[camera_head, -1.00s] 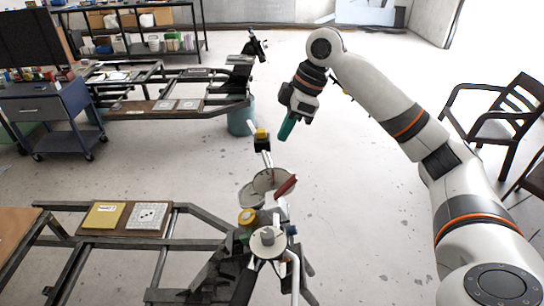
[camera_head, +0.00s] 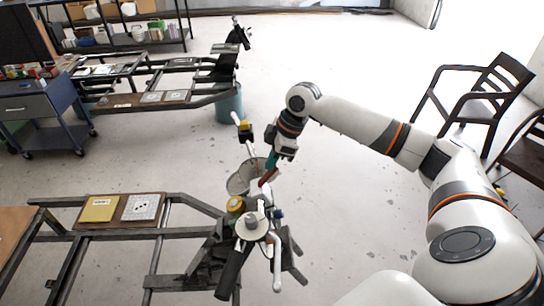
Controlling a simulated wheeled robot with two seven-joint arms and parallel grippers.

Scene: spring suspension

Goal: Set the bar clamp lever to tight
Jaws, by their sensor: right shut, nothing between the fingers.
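My right gripper (camera_head: 270,166) comes in from the right, its teal fingers shut and pointing down. The fingertips are right at the upper end of a red lever-like part (camera_head: 268,178); I cannot tell whether they touch it. The red part, which looks like the clamp lever, is tilted and sits beside a pale round part (camera_head: 240,181) on the stand. Whether the lever is tight or loose cannot be told. My left gripper is not in view.
A metal frame (camera_head: 178,234) with a board lies at the lower left. A teal bin (camera_head: 229,106) stands behind. Open floor lies right of the stand, with chairs (camera_head: 478,105) farther right.

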